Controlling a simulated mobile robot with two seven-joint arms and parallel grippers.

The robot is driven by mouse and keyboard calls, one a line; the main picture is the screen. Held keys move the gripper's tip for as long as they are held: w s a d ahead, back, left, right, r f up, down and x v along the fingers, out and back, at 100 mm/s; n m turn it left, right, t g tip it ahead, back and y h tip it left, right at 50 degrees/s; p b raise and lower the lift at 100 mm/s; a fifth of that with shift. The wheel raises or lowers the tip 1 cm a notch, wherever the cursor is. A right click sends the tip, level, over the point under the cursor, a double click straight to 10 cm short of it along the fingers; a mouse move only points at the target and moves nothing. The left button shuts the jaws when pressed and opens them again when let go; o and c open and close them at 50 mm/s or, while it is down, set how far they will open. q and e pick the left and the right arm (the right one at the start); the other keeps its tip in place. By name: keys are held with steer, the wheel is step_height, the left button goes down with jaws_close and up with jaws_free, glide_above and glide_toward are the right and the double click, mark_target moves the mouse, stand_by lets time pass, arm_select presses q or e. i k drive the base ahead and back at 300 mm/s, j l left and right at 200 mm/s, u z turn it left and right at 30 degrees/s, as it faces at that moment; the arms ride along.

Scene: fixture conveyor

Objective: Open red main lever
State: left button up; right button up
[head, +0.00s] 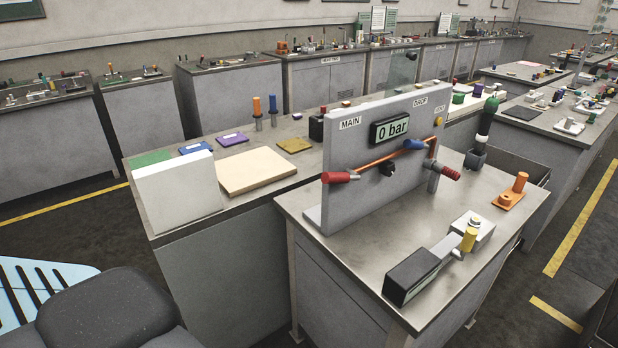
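A grey upright panel (345,207) stands on the near metal bench. A MAIN label (350,123) is at its upper left. Below the label, a red lever (340,177) sticks out at the left end of a copper pipe (385,158), roughly horizontal. A darker red handle (450,173) is at the panel's right end. The display (390,127) reads 0 bar. Neither of my grippers is in view, and nothing touches the red lever.
A white block (178,193) and wooden board (255,171) are left.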

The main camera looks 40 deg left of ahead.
mark_target(327, 176)
steer(key=k+j, duration=0.15)
steer(key=j, duration=0.2)
steer(key=k+j, duration=0.15)
steer(key=j, duration=0.2)
steer(key=k+j, duration=0.1)
steer(key=j, duration=0.25)
steer(key=k+j, duration=0.15)
steer(key=j, duration=0.2)
